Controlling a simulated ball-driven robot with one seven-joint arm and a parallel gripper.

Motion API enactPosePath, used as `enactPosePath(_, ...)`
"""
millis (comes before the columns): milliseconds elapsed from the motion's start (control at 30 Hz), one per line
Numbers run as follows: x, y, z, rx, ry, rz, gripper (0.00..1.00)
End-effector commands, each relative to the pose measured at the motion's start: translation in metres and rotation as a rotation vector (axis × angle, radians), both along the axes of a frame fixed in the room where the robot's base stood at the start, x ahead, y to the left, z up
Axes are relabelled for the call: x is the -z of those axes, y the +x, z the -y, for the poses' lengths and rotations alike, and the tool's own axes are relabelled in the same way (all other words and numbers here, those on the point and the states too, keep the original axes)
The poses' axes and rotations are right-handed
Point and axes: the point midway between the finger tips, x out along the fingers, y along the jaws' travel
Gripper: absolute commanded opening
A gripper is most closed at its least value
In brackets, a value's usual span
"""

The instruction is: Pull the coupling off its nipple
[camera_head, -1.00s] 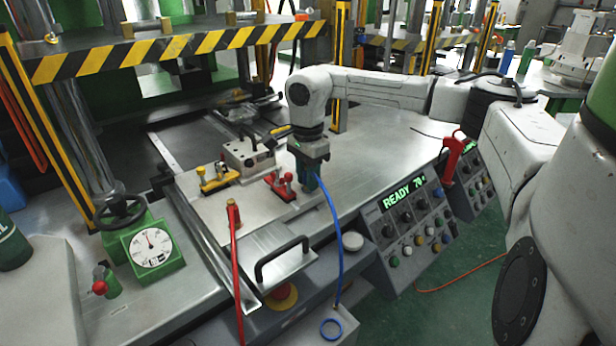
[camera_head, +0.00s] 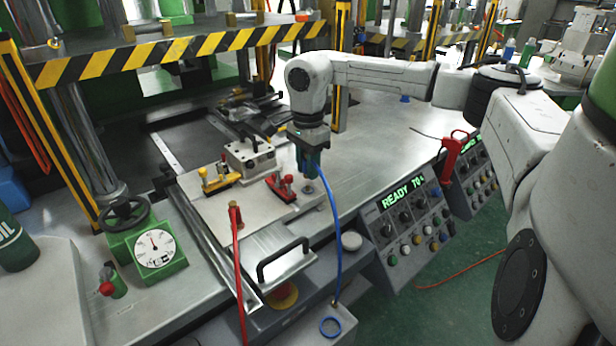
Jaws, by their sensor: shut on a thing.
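A blue hose (camera_head: 337,240) rises from beside the bench to my gripper (camera_head: 311,172). My gripper points down above the front of the mould plate and is shut on the coupling at the hose's upper end. The coupling itself is mostly hidden between the dark fingers. A small round metal fitting (camera_head: 309,189), perhaps the nipple, shows just below and left of the fingertips. The gap between it and the coupling is too small to judge.
Red (camera_head: 281,185) and yellow (camera_head: 218,178) toggle clamps and a metal block (camera_head: 249,160) stand left of my gripper. A black handle (camera_head: 284,258) is nearby. Bare bench (camera_head: 375,150) lies to the right.

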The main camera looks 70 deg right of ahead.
Motion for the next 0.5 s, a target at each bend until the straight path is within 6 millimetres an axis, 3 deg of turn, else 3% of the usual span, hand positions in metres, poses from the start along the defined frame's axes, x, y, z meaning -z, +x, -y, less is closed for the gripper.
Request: enactPosePath(500, -0.019, 0.000, 0.000, 0.000, 0.001, 0.001, 0.00)
